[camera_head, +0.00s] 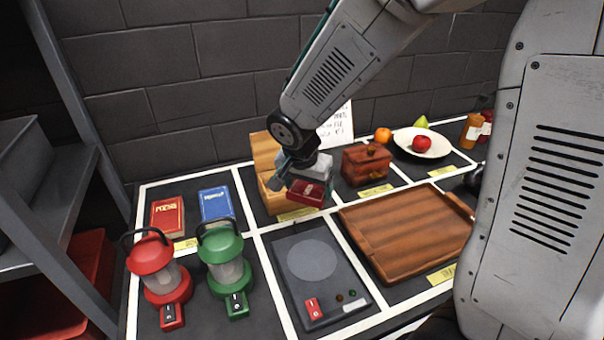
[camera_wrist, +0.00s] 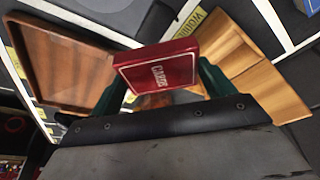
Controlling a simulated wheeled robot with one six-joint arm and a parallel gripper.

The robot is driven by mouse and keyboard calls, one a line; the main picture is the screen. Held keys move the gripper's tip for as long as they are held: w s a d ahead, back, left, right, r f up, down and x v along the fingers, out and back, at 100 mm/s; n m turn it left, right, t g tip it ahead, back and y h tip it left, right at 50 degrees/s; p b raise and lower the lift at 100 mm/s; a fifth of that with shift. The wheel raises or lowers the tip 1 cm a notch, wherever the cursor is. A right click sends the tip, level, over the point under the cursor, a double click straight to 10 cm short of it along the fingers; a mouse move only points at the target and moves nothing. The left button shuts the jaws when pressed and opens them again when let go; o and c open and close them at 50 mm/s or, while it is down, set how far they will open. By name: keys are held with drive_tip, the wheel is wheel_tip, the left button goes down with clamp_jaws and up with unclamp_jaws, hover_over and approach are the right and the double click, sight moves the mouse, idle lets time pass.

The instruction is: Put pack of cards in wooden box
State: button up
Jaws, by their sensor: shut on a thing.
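The pack of cards (camera_head: 306,194) is a small red box with pale lettering on its face. It also shows in the wrist view (camera_wrist: 157,68), between the green fingers. My gripper (camera_head: 303,183) is shut on the pack and holds it up above the table. The light wooden box (camera_head: 265,150) stands just behind and left of my gripper, with its lid raised. My gripper and the pack hide part of its front and opening. In the wrist view the wooden box (camera_wrist: 272,92) lies right of the pack, partly covered by a finger.
A dark wooden chest (camera_head: 366,165) stands right of the gripper, and a large wooden tray (camera_head: 404,256) in front of it. A scale (camera_head: 312,262), red lantern (camera_head: 158,265), green lantern (camera_head: 224,256) and two books stand nearer or left. A plate with fruit is at back right.

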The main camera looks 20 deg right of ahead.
drive_tip(key=shift+s, duration=0.8)
drive_tip(key=shift+s+d+f, duration=0.15)
drive_tip(key=shift+d+f, duration=0.05)
drive_tip(key=w+n+y, duration=0.1)
drive_tip(key=w+n, duration=0.3)
drive_tip(key=w, duration=1.2)
drive_tip(key=shift+n+t, duration=0.3)
drive_tip(key=shift+t, duration=0.1)
drive_tip(key=f, duration=1)
drive_tip(key=shift+s+a+f, duration=0.15)
drive_tip(key=shift+a, duration=0.15)
drive_tip(key=shift+f, duration=0.2)
drive_tip(key=o, duration=0.8)
